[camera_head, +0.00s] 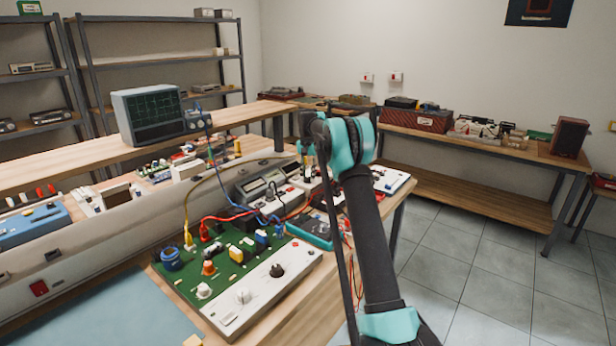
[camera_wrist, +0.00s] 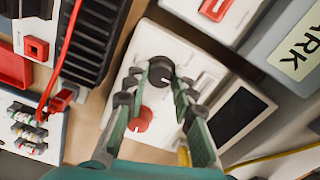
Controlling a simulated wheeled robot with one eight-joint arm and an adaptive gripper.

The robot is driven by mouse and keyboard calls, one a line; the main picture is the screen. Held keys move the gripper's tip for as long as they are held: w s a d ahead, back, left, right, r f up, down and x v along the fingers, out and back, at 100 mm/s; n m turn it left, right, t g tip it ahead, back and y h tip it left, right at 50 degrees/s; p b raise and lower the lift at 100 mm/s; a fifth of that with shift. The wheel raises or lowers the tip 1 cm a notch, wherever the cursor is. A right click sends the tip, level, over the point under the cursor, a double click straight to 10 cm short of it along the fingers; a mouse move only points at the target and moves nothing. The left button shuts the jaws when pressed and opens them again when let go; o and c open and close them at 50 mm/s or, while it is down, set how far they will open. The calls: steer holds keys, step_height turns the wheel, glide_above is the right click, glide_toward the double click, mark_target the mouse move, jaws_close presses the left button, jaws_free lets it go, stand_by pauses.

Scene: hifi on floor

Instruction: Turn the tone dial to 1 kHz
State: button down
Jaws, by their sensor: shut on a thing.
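A white panel (camera_wrist: 140,42) in the wrist view carries a black dial (camera_wrist: 160,69) and a red dial (camera_wrist: 141,118). My gripper (camera_wrist: 158,78) has its two fingertips on either side of the black dial, shut on it. The red dial lies between the fingers, nearer the palm. No 1 kHz mark or scale is readable, so the dial's setting cannot be told. In the camera_head view my wrist (camera_head: 345,142) is above the bench's right end, and the fingertips and the held dial are hard to make out there.
A dark screen (camera_wrist: 237,116) sits beside the dials. A black finned block (camera_wrist: 92,38) and a red lead (camera_wrist: 62,62) lie to the left. In the camera_head view, a green board (camera_head: 215,265) with other knobs and cables is in front. An oscilloscope (camera_head: 150,107) stands on the shelf behind.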

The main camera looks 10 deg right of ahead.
mark_target(308, 178)
steer(key=shift+m, duration=0.4)
steer(key=c, duration=1.3)
jaws_free()
steer(key=shift+o, duration=0.2)
steer(key=shift+r, duration=0.15)
step_height(308, 178, up, 12)
steer(key=shift+s, duration=0.1)
